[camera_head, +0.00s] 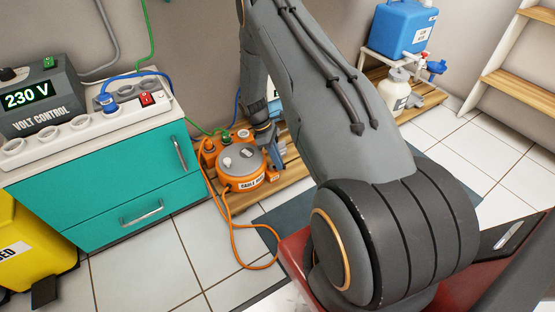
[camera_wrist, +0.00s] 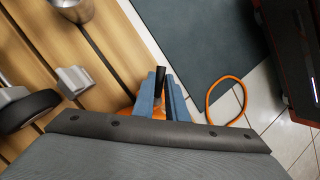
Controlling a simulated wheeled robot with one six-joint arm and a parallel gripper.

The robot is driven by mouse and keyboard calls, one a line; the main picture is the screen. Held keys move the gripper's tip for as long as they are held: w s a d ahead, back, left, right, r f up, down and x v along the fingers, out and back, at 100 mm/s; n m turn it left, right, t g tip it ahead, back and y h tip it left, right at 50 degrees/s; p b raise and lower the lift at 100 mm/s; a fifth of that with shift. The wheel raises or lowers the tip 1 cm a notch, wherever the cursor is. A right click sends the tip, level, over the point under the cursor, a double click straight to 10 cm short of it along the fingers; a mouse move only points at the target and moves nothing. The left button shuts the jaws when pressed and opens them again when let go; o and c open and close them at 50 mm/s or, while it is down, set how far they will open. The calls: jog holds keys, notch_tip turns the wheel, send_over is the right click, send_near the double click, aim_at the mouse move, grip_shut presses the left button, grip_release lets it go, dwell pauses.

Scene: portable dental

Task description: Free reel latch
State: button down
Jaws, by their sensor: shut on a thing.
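The orange cable reel (camera_head: 214,174) with a grey top disc sits on the wooden slats beside the teal cabinet. My gripper (camera_head: 277,152) is at the reel's right side, with its blue fingers pointing down and partly hidden behind my arm. In the wrist view my gripper (camera_wrist: 163,98) has its two blue fingers closed around a dark, narrow lever (camera_wrist: 160,74), which looks like the reel latch. A bit of the orange reel (camera_wrist: 127,111) shows beside the fingers. The rest of the reel and the latch's base are hidden by my gripper body.
An orange cable (camera_head: 233,240) loops onto the tiled floor. The teal cabinet (camera_head: 100,211) bears a socket strip (camera_head: 70,132) and a voltage box (camera_head: 35,98). A blue jug (camera_head: 402,28) and white bottle (camera_head: 394,90) stand at the back right. A dark mat (camera_wrist: 205,50) lies beside the slats.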

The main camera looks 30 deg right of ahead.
jog(key=m, duration=0.2)
jog(key=m+y, duration=0.1)
jog(key=s+m+y, duration=0.1)
jog(key=m, duration=0.1)
jog(key=shift+a+m+p, duration=0.3)
jog(key=shift+a+p, duration=0.1)
jog(key=shift+s+a+m+y+p, duration=0.1)
jog(key=shift+a+m+y+p, duration=0.3)
jog(key=shift+m, duration=0.6)
jog(key=shift+s+a+m+y, duration=0.1)
jog(key=shift+m+y, duration=0.5)
jog(key=shift+m, duration=0.4)
jog(key=c, duration=1.8)
grip_release()
jog(key=shift+o, duration=0.2)
jog(key=p+v, duration=0.2)
jog(key=v, duration=0.6)
